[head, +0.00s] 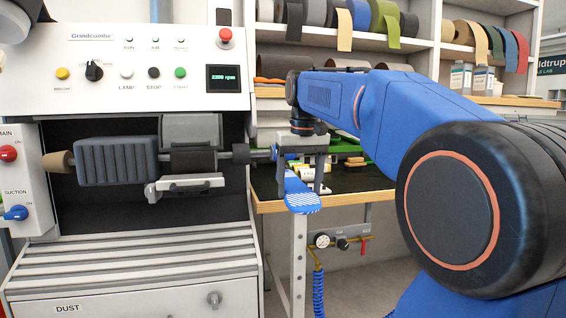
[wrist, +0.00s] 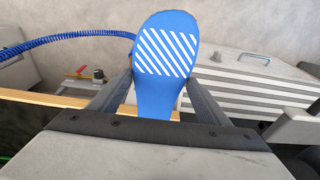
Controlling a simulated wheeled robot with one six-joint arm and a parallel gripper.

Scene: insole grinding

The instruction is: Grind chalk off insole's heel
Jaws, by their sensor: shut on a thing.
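My gripper (head: 303,165) is shut on a blue insole (head: 302,200) and holds it in the air in front of the bench, right of the grinding machine. White diagonal chalk stripes cover part of the insole's wide free end. In the wrist view the insole (wrist: 158,100) stands out between the two fingers of my gripper (wrist: 156,108), with the striped chalk patch (wrist: 167,53) in full view. The grinding machine (head: 125,105) has a dark ribbed drum (head: 117,161) and a smaller dark roller (head: 193,160) on one shaft. The insole is apart from both.
A small metal rest (head: 190,182) sits below the roller. The machine's display (head: 223,78) reads 2200 rpm. The workbench (head: 350,200) with bottles and tools stands behind my gripper. Shelves of abrasive rolls (head: 340,17) are above. A slatted ledge (head: 130,257) juts out under the drums.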

